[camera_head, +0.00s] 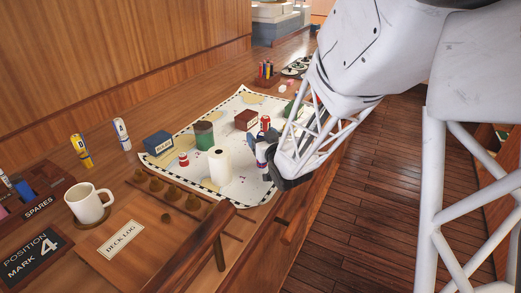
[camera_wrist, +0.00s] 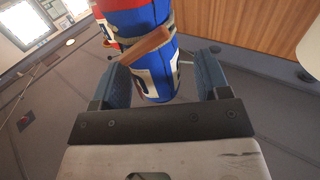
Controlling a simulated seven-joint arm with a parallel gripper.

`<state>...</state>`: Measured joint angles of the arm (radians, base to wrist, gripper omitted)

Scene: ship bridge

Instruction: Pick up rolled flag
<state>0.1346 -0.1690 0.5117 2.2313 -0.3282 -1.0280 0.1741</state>
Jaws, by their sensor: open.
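A rolled flag in red, blue and white stands at the front right of the chart (camera_head: 232,187); its upper part shows beside my gripper in the head view (camera_head: 264,124). In the wrist view the rolled flag (camera_wrist: 152,70) is a blue and red roll with white patches and a tan strap. My gripper (camera_wrist: 161,78) is open, with one blue finger on each side of the roll. A gap shows at the right finger; contact at the left finger is unclear. In the head view my gripper partly hides the flag's lower part.
Two other rolls, one yellow (camera_head: 81,150) and one white (camera_head: 122,134), stand at the back left. A mug (camera_head: 90,204) stands front left.

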